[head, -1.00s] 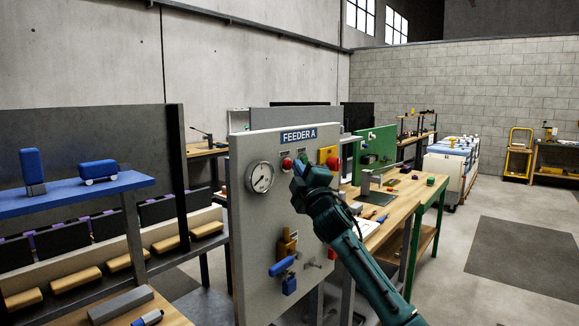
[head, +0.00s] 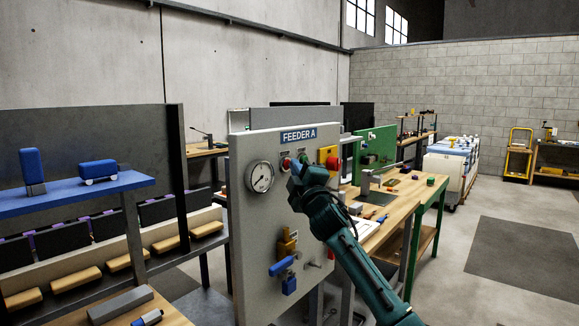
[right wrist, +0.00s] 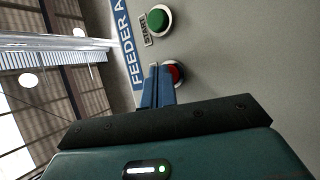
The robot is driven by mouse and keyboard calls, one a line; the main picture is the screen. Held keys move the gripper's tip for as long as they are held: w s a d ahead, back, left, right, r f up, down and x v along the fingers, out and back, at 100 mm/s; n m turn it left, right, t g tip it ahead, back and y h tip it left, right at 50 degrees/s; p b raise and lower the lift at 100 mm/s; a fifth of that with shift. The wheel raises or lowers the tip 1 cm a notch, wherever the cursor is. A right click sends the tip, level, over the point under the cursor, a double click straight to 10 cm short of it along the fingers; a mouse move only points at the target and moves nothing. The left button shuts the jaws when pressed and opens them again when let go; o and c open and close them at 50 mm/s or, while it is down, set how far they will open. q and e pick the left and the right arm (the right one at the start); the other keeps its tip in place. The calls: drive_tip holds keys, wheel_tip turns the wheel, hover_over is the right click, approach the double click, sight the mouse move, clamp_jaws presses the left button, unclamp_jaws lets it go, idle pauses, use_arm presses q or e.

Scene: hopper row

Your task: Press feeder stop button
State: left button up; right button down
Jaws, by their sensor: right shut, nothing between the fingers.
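The grey FEEDER A panel (head: 262,218) stands upright in the head view. A red button (head: 286,163) sits on it below the label, left of the gripper tip. In the right wrist view the red button (right wrist: 177,73) is partly hidden behind the fingers, and a green button (right wrist: 158,20) marked START is beside it. My right gripper (head: 294,168) is at the panel face; its blue fingers (right wrist: 159,72) are shut and empty, with tips over the edge of the red button. I cannot tell whether they touch it. My left gripper is out of view.
A round gauge (head: 260,177) is left of the buttons. A yellow plate (head: 323,155) with a red knob (head: 333,163) is to the right. A blue handle (head: 281,266) sticks out lower down. A wooden bench (head: 400,191) stands behind the panel.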

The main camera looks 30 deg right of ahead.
drive_tip(key=shift+s, duration=0.1)
drive_tip(key=shift+s+d+p, duration=0.3)
drive_tip(key=shift+s, duration=0.4)
drive_tip(key=shift+s+d+p, duration=0.2)
drive_tip(key=shift+s+d, duration=0.1)
drive_tip(key=shift+s, duration=0.45)
drive_tip(key=shift+s+d+p, duration=0.15)
drive_tip(key=shift+s+d, duration=0.2)
drive_tip(key=shift+s, duration=0.45)
drive_tip(key=shift+s+d+p, duration=0.2)
drive_tip(key=shift+s+d, duration=0.1)
drive_tip(key=shift+s, duration=0.45)
